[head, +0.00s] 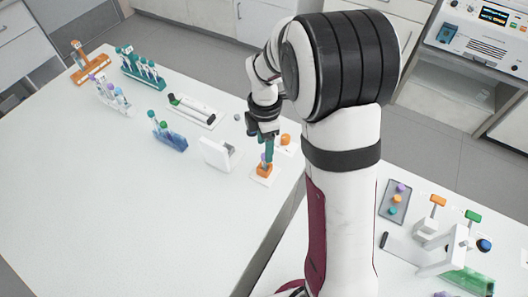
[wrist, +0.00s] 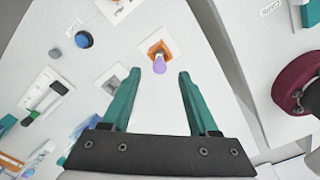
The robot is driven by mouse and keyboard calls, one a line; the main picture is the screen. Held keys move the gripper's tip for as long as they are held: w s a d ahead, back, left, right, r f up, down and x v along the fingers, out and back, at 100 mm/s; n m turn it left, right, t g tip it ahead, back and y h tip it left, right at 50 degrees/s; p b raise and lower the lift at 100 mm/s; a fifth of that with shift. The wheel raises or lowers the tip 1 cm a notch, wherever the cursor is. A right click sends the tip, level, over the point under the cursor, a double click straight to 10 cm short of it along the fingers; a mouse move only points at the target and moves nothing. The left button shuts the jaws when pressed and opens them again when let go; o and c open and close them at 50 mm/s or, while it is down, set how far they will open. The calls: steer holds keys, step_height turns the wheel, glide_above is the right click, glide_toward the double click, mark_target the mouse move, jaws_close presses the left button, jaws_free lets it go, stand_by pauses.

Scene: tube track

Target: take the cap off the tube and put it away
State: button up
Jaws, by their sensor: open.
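A tube with a purple cap (wrist: 159,66) stands in an orange holder (wrist: 152,47) on a white plate. My gripper (wrist: 159,74) has teal fingers spread wide and empty. In the wrist view the cap appears between and just past the fingertips, with clear space on both sides. In the head view my gripper (head: 268,152) is above the holder. I cannot tell the exact height gap. The tube's body is mostly hidden under the cap.
A white open box (head: 219,153) stands left of the holder. A blue rack (head: 168,136) with tubes and a teal rack (head: 143,70) are further left. An orange-topped item (head: 286,140) sits close behind my gripper. The front of the table is clear.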

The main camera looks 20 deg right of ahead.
step_height(320, 180, down, 3)
steer(key=shift+r, duration=0.1)
jaws_close()
stand_by(0.3)
